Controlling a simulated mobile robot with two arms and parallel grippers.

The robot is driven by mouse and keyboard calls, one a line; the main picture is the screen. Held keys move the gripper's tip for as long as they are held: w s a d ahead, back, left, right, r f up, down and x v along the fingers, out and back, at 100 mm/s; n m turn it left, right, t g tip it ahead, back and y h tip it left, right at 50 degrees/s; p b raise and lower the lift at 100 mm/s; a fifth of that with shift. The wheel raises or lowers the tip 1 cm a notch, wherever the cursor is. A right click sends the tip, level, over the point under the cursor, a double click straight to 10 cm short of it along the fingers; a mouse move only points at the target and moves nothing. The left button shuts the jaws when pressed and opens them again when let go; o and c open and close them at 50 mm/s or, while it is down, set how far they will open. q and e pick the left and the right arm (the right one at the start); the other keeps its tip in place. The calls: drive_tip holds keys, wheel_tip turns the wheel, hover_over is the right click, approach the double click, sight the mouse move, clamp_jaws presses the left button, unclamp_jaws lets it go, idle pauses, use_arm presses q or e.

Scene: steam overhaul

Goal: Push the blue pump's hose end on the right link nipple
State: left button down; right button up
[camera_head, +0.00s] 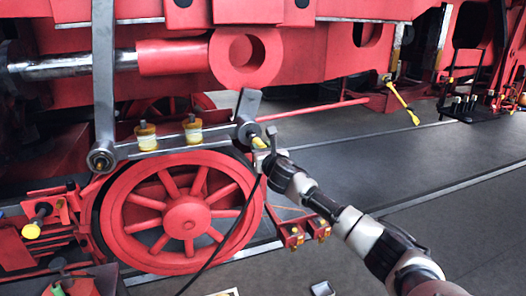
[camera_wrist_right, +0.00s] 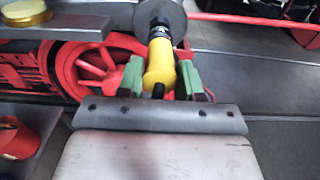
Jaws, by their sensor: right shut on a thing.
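My right gripper (camera_head: 262,150) is at the right end of the grey link bar (camera_head: 165,148). It is shut on the yellow hose end (camera_wrist_right: 160,66), which sits between the green finger pads in the right wrist view. The hose end also shows in the head view (camera_head: 259,142). Its far end meets a dark nipple (camera_wrist_right: 160,27) in front of a round grey boss (camera_wrist_right: 178,12). I cannot tell how far it is pushed on. A black hose (camera_head: 238,219) hangs from the gripper to the floor. The blue pump and my left gripper are not in view.
Small red brackets (camera_head: 292,237) lie low beside the wheel. The grey floor to the right (camera_head: 440,170) is mostly clear.

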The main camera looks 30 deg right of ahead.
drive_tip(key=shift+w, duration=0.35)
drive_tip(key=shift+w+d+r, duration=0.15)
drive_tip(key=shift+w, duration=0.25)
drive_tip(key=o, duration=1.1)
drive_tip(key=shift+s+f, duration=0.2)
drive_tip(key=shift+s, duration=0.3)
drive_tip(key=shift+b+v, duration=1.4)
drive_tip(key=shift+v, duration=3.5)
